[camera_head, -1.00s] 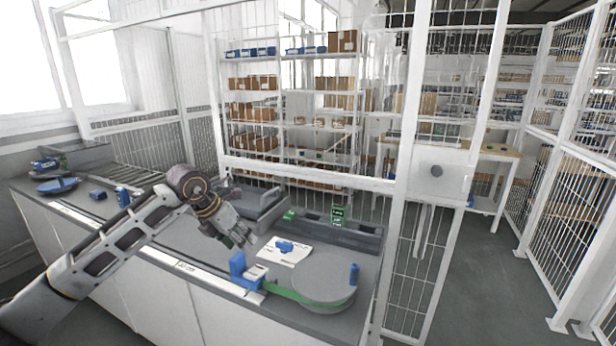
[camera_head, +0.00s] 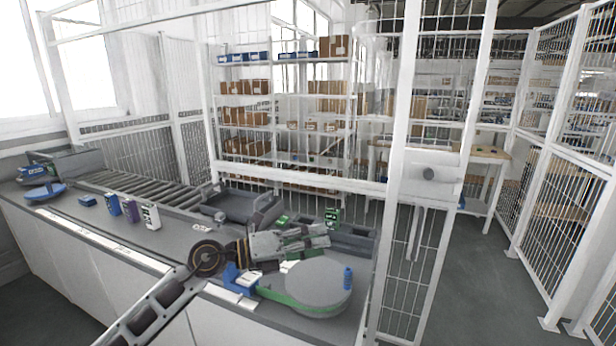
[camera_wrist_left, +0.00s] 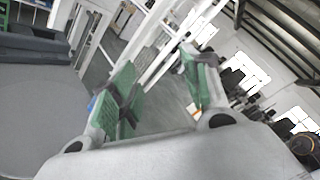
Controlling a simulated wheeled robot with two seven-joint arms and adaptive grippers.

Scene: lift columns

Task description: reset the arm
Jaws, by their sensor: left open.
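My left arm comes in from the bottom of the head view. My left gripper (camera_head: 322,237) is over the worktop near the round grey turntable, pointing right. In the left wrist view its two green-padded fingers (camera_wrist_left: 160,95) stand apart with nothing between them. My right gripper does not show in these frames.
The grey turntable (camera_head: 318,280) with a green band and a blue post (camera_head: 347,278) is at the counter's right end. A blue bracket (camera_head: 237,279) stands beside it. Several boxes, including a white-green one (camera_head: 151,217), stand left. A fence post (camera_head: 400,150) rises at the right.

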